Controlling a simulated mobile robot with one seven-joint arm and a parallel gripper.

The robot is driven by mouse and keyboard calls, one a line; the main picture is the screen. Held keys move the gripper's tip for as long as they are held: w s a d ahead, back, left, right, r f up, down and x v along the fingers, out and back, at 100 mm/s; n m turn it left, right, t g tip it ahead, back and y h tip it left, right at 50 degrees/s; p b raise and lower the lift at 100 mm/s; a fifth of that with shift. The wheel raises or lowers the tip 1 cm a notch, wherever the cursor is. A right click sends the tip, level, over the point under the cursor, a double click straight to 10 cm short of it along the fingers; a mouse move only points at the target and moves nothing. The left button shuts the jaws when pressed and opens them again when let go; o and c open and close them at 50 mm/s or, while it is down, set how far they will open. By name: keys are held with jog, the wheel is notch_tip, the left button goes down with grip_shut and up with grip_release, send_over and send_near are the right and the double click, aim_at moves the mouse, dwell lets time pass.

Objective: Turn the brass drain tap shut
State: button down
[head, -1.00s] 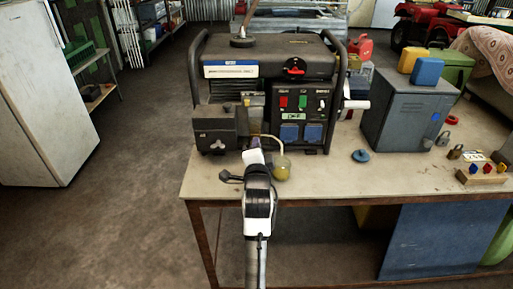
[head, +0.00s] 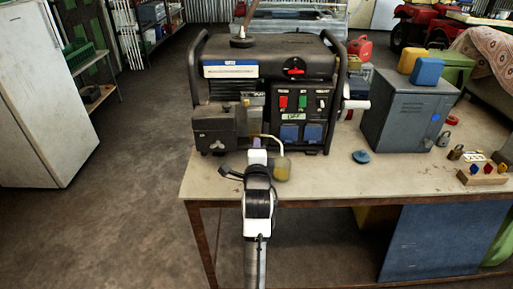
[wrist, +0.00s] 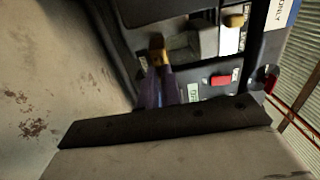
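The brass drain tap (wrist: 158,53) shows in the wrist view low on the dark generator. My gripper (wrist: 162,75) has its two purple fingers close together, with the brass piece at their tips, and it looks shut on the tap. In the head view my gripper (head: 257,143) is at the front of the generator (head: 270,85), above the table's front edge. There the tap is hidden behind my gripper and wrist.
A jar of yellow liquid (head: 281,170) with a pale hose stands close to the right of my gripper. A blue lid-like disc (head: 360,156) lies further right on the table (head: 330,185). A grey cabinet (head: 405,115) stands beyond it. Free floor is at left.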

jog(key=c, duration=1.6)
grip_release()
jog(key=s, duration=1.3)
jog(key=shift+s+b, duration=0.4)
